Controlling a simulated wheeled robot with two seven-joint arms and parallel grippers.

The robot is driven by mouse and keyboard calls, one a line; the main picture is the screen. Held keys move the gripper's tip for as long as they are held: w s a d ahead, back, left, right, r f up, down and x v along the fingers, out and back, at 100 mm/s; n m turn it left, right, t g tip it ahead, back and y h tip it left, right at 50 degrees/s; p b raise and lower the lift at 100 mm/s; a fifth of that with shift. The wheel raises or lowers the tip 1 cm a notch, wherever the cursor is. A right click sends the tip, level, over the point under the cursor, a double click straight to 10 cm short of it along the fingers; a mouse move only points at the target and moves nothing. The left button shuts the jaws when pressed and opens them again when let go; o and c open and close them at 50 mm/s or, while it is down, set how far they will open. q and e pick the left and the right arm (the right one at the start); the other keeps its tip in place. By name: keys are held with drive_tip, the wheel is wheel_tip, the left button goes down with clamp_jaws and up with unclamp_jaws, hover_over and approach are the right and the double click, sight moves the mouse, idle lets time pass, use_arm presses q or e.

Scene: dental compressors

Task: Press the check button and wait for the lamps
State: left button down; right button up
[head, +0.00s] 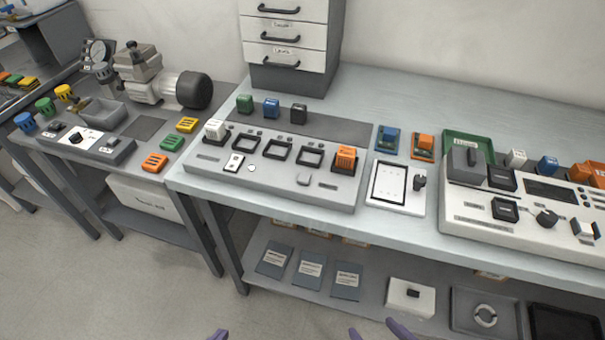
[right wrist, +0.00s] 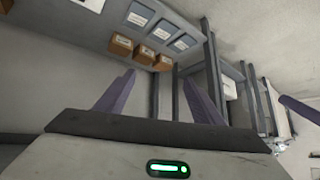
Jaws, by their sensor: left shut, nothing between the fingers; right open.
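The long grey test panel (head: 270,185) stands on the near-left part of the bench. A white block (head: 215,129) sits in its left socket and an orange block (head: 346,158) in its right socket; several sockets between them are empty. On its front are a small white switch plate (head: 234,162), a small pale round part (head: 251,168) and a grey raised button (head: 304,179). I cannot tell which part is the check button; no lamp looks lit. My left gripper (head: 218,335) is shut and empty at the bottom edge. My right gripper (head: 378,331) is open and empty, also shown in the right wrist view (right wrist: 157,96). Both are apart from the panel.
Green (head: 245,103), blue (head: 271,108) and black (head: 298,113) blocks stand behind the panel. A white tablet-like device (head: 396,187) and a larger console (head: 520,215) are to the right. A drawer unit (head: 285,45) stands behind. A lower shelf (head: 262,285) holds booklets. The floor in front is clear.

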clamp_jaws()
idle(0.4)
idle(1.4)
